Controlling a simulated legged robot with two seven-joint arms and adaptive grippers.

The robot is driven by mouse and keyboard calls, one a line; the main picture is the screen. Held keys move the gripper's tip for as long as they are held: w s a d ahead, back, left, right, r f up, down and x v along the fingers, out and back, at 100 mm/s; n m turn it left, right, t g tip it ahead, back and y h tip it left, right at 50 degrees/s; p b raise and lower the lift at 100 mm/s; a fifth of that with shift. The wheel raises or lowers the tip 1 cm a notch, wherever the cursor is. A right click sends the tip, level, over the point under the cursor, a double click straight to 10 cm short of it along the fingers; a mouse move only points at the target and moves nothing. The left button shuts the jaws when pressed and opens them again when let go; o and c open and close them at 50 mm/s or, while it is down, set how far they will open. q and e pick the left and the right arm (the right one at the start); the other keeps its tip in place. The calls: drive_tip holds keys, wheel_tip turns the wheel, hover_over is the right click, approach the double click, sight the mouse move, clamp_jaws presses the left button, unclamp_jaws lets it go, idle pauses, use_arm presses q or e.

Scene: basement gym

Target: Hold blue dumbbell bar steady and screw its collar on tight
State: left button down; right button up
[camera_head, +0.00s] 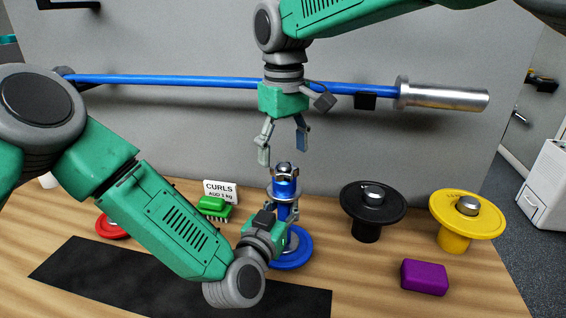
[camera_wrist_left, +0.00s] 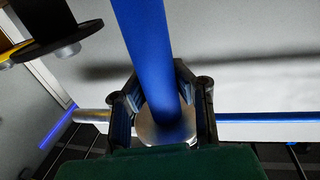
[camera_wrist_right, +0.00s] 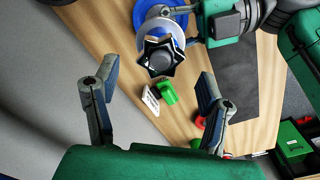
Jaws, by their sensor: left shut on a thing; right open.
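The blue dumbbell bar (camera_head: 285,214) stands upright over a blue plate (camera_head: 294,262) on the bench; it also fills the middle of the left wrist view (camera_wrist_left: 146,50). The collar (camera_head: 284,171), a silver and dark star-shaped nut, sits at the bar's top end; the right wrist view shows it from above (camera_wrist_right: 160,56). My left gripper (camera_head: 281,231) is shut around the bar below the collar, partly hiding it. My right gripper (camera_head: 283,146) is open and empty, pointing down just above the collar, apart from it. How far the collar is threaded cannot be told.
A black dumbbell (camera_head: 372,205) and a yellow one (camera_head: 467,215) stand on the right. A purple block (camera_head: 424,277) lies in front. A green brush (camera_head: 214,207), a CURLS sign (camera_head: 220,190) and a red plate (camera_head: 111,227) are on the left. A long blue barbell (camera_head: 190,80) hangs behind.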

sight(284, 165)
drive_tip(key=shift+r, duration=0.3)
drive_tip(key=shift+c, duration=0.5)
drive_tip(key=shift+r+n, duration=0.3)
drive_tip(key=shift+r, duration=0.05)
wheel_tip(284, 165, up, 3)
drive_tip(key=n, duration=0.2)
drive_tip(key=shift+f+n, duration=0.1)
drive_tip(key=shift+n, duration=0.3)
drive_tip(key=shift+f, duration=0.1)
drive_tip(key=shift+f, duration=3.9)
